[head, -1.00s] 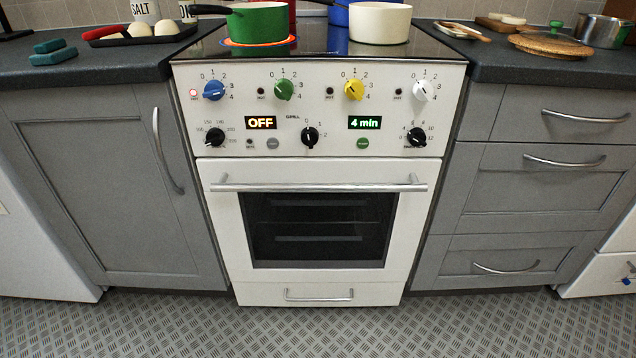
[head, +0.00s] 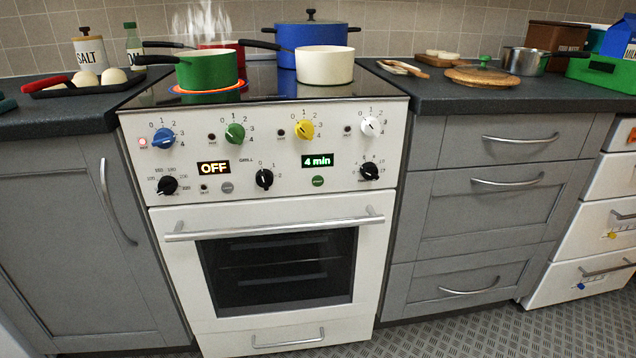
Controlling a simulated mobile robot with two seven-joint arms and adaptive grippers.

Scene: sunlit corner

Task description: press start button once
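The white stove (head: 270,215) stands in the middle of the head view. Its panel has a green round button (head: 318,181) under a green display (head: 317,160) reading "4 min". The lettering on both buttons is too small to read. A black timer knob (head: 369,171) is right of the green button, and a black grill knob (head: 264,178) is between the two buttons. Neither of my grippers is in view.
A green pot (head: 207,72) stands on a glowing front burner. A cream pot (head: 325,65) and a blue pot (head: 299,38) stand on the hob to the right. The oven door handle (head: 275,225) sticks out below the panel. The floor (head: 480,335) in front is clear.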

